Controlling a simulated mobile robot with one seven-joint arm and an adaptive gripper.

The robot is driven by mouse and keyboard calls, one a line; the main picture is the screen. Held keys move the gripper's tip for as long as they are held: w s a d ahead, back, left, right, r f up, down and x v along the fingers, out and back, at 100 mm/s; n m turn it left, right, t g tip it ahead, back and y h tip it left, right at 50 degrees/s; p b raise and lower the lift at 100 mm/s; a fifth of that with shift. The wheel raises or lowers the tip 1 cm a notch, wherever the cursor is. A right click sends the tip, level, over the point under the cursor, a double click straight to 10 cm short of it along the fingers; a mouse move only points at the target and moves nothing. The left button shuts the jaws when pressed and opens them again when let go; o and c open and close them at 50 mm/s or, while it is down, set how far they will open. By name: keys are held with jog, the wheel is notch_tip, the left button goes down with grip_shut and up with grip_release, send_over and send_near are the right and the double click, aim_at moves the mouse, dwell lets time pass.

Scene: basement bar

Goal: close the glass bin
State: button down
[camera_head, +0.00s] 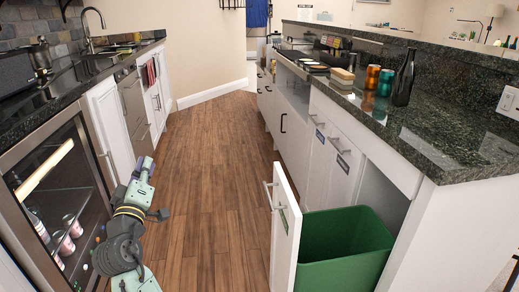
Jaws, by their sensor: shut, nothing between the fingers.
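The glass bin is a green bin (345,240) at the lower right. It sits in a pull-out unit with a white front panel (285,232), which stands drawn out from the counter. A bar handle (270,196) is on the panel's aisle-facing side, and a small label is on the panel. My gripper (162,214) shows as a small dark tip on the right side of my arm at the lower left. It is shut and empty, apart from the panel, with open floor between them.
A glass-door fridge (62,205) and white cabinets line the left, close to my arm. The wood floor (205,190) of the aisle is clear. The right counter (440,140) holds cups (372,78) and a dark bottle (404,78).

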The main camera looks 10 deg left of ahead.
jog(key=w+d+f+g+h+p, duration=0.25)
jog(key=d+f+h, duration=0.35)
jog(key=d, duration=0.4)
jog(key=w+d+f+g+h+p, duration=0.2)
jog(key=w+d+f+h+p, duration=0.25)
jog(key=d+h, duration=0.4)
jog(key=w+d+y+p, duration=0.1)
jog(key=w+d+p, duration=0.1)
jog(key=w+d, duration=0.6)
jog(key=shift+d+p, duration=0.3)
jog(key=shift+d, duration=0.6)
jog(key=shift+y, duration=0.25)
jog(key=w+d, duration=0.2)
jog(key=d, duration=0.8)
jog(key=w+d, duration=0.3)
jog(key=d, duration=0.7)
jog(key=w+d+p, duration=0.1)
jog(key=w+d, duration=0.2)
jog(key=d, duration=0.7)
jog(key=shift+w+d, duration=0.15)
jog(key=shift+d+r, duration=0.1)
